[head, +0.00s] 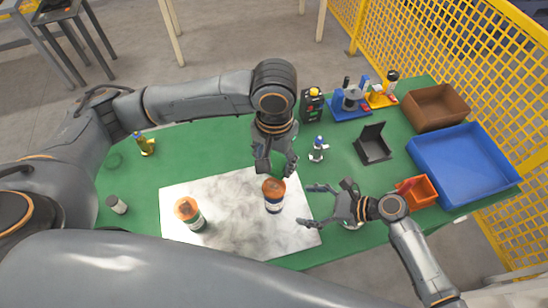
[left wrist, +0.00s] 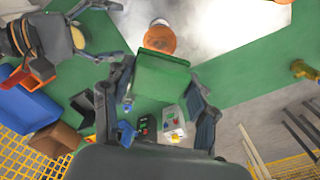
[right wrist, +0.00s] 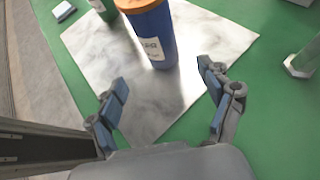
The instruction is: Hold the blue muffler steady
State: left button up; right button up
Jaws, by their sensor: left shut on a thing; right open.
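A blue cylinder (head: 273,203) with an orange top and white label stands upright on the marble slab (head: 235,240); I take it for the blue muffler. It shows large in the right wrist view (right wrist: 155,37); only its orange top shows in the left wrist view (left wrist: 160,38). My left gripper (head: 276,166) is just behind it, apart from it. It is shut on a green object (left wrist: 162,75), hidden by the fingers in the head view. My right gripper (head: 326,204) is open and empty to the right of the cylinder, its fingers pointing towards it.
A second orange-topped cylinder (head: 190,214) stands left on the slab. A small blue-topped piece (head: 318,150), a black bin (head: 373,144), an orange bin (head: 420,191), a blue tray (head: 497,187) and a brown box (head: 435,106) lie to the right. A yellow fence (head: 440,50) stands behind.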

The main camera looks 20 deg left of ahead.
aim_at(281, 202)
pick_arm(q)
jog(key=shift+s+f+b, duration=0.1)
jog(key=shift+f+b, duration=0.3)
pick_arm(e)
jog(key=shift+a+f, duration=0.35)
jog(key=shift+a, duration=0.1)
pick_arm(q)
notch_tip(281, 202, down, 3)
jog(key=b, duration=0.3)
jog(key=shift+f, duration=0.15)
pick_arm(e)
jog(key=x, duration=0.7)
jog(key=shift+a, duration=0.4)
pick_arm(q)
jog(key=shift+f, duration=0.1)
pick_arm(e)
jog(key=shift+a+f, duration=0.3)
jog(key=shift+a, duration=0.2)
jog(key=c, duration=1)
